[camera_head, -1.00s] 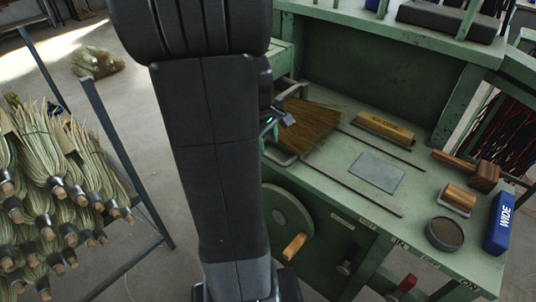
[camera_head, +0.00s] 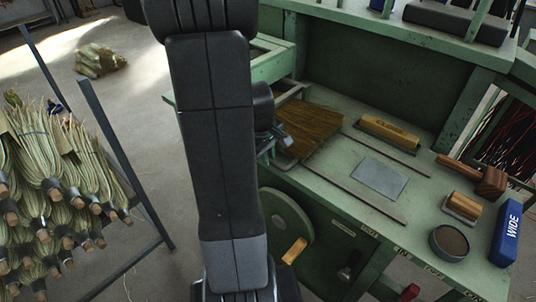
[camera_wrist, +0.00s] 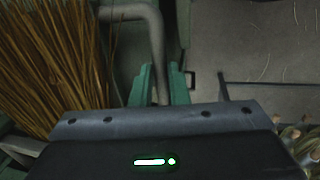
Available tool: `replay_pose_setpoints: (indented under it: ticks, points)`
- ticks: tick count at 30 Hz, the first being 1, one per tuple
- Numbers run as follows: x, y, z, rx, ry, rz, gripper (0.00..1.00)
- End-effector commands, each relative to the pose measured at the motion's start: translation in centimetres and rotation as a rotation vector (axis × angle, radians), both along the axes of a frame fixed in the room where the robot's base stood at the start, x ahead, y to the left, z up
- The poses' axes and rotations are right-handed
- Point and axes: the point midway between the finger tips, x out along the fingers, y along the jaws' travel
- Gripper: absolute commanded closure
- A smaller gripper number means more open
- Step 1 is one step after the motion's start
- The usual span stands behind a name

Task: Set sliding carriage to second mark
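The sliding carriage is not clearly identifiable. A bent grey metal tube (camera_wrist: 155,38) runs down between my gripper's fingers in the wrist view. In the head view a grey tube loop shows beside the broom bristles (camera_head: 314,130) at the bench's left end. My gripper (camera_head: 284,138) is at this left end, next to the bristles. In the wrist view its two green fingers (camera_wrist: 160,80) stand on either side of the tube. Whether they touch it cannot be told. Two dark rails (camera_head: 352,193) run along the green bench top. My arm hides part of the left end.
A grey plate (camera_head: 380,178) lies between the rails. A wooden brush (camera_head: 390,132), a mallet (camera_head: 475,175), a wooden block (camera_head: 462,207), a round tin (camera_head: 449,243) and a blue WIDE box (camera_head: 508,228) lie on the bench. A handwheel (camera_head: 284,225) is below. A broom rack (camera_head: 60,190) stands left.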

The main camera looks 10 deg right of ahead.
Motion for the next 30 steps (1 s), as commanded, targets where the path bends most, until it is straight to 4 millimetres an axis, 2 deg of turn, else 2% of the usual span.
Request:
replay_pose_setpoints:
  ticks: [1,2,9,18,25,26,27,29,30]
  points:
    - [0.0,0.0,0.0,0.0,0.0,0.0,0.95]
    - [0.0,0.0,0.0,0.0,0.0,0.0,1.0]
    - [0.3,0.2,0.0,0.0,-0.001,0.001,1.0]
    - [3.3,2.5,0.1,0.0,-0.003,0.003,1.0]
    - [3.2,2.4,0.1,0.0,-0.001,0.0,1.0]
    - [3.2,2.4,0.1,0.0,-0.001,0.0,0.82]
    - [3.2,2.4,0.1,0.0,-0.001,0.0,0.74]
    - [3.2,2.4,0.1,0.0,-0.001,0.0,0.64]
    - [3.2,2.4,0.1,0.0,-0.001,0.0,0.64]
